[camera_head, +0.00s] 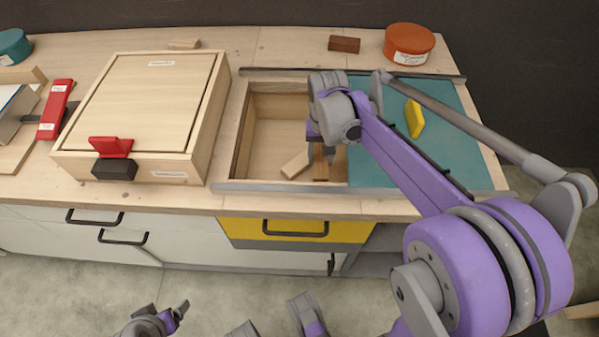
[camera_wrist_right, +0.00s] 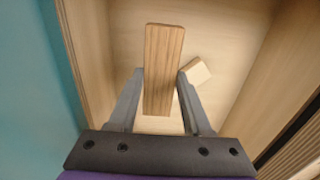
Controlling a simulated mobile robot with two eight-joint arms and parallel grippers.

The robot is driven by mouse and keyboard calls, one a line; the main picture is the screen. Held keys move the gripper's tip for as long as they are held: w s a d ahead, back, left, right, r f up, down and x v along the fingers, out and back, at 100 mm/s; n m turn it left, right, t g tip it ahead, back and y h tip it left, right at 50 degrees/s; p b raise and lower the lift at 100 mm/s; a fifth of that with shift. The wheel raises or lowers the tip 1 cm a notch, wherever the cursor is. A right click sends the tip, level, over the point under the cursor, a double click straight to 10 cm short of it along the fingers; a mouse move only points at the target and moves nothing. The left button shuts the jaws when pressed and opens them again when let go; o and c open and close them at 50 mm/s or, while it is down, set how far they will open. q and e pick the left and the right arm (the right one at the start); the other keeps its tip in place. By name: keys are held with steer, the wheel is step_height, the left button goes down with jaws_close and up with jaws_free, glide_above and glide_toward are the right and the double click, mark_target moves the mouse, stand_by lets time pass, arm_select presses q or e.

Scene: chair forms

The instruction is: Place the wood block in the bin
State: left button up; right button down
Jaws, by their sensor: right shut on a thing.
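My right gripper (camera_head: 321,160) reaches down into the open bin (camera_head: 241,150), a light wood recess in the counter. It is shut on a brown wood block (camera_head: 320,172). In the right wrist view, the fingers (camera_wrist_right: 160,78) press on both long sides of this block (camera_wrist_right: 164,60), above the bin floor. A paler block (camera_head: 296,165) lies on the bin floor beside it; it also shows in the right wrist view (camera_wrist_right: 197,71), partly behind a finger. My left gripper (camera_head: 178,310) shows at the bottom edge, small and unclear, away from the counter.
A teal sliding panel (camera_head: 455,150) with a yellow handle (camera_head: 414,118) covers the area right of the bin. A wooden box (camera_head: 145,100) with a red handle stands left. An orange round tin (camera_head: 409,44) and a dark brown block (camera_head: 344,44) sit at the back.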

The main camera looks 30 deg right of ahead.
step_height(320, 180, down, 10)
steer(key=b, duration=0.2)
steer(key=shift+b, duration=0.35)
steer(key=shift+f, duration=0.15)
steer(key=shift+c, duration=1.7)
jaws_free()
step_height(320, 180, up, 12)
steer(key=p, duration=0.3)
steer(key=shift+r, duration=0.2)
steer(key=shift+r, duration=0.1)
